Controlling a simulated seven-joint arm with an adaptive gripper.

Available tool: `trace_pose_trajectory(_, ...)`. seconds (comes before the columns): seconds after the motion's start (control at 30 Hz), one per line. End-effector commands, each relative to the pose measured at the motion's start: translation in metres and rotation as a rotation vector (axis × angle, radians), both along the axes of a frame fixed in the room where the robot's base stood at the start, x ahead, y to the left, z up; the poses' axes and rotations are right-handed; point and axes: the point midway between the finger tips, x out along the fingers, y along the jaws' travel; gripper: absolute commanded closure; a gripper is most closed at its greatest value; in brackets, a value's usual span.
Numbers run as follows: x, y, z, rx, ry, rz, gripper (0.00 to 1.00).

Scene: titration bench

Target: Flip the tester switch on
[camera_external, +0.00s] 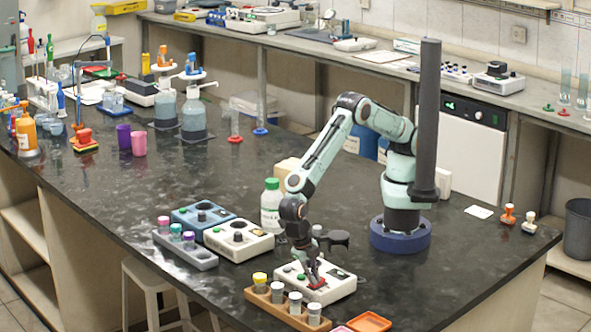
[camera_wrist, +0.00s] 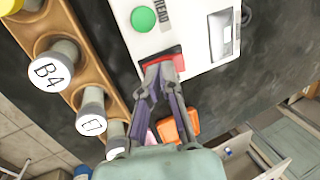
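The tester is a white box (camera_external: 341,290) on the dark bench in front of my arm. In the wrist view it (camera_wrist: 197,20) shows a round green button (camera_wrist: 144,19), the printed word READ, a grey recessed part and a red rocker switch (camera_wrist: 176,51) at its near edge. My gripper (camera_wrist: 162,68) points down at the red switch, its fingertips together and at or just over the switch. Whether they touch it is hard to tell. The gripper (camera_external: 316,282) covers much of the switch in the external view.
A wooden rack (camera_external: 262,303) of capped vials stands close beside the tester. An orange tray (camera_external: 369,322) lies near the front edge. A white device (camera_external: 240,240), a blue device (camera_external: 203,217), a grey vial rack (camera_external: 184,250) and a white bottle (camera_external: 270,207) stand behind.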

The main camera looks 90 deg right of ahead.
Motion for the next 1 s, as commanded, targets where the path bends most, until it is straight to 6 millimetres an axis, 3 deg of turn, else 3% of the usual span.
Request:
trace_pose_trajectory(0.17, 0.004, 0.005, 0.014, 0.003, -0.002, 0.000, 1.00)
trace_pose_trajectory(0.5, 0.025, 0.025, 0.084, 0.005, -0.003, -0.002, 1.00)
trace_pose_trajectory(0.7, 0.034, 0.034, 0.115, 0.003, -0.001, -0.001, 1.00)
trace_pose_trajectory(1.0, 0.037, 0.037, 0.130, 0.000, 0.000, 0.000, 1.00)
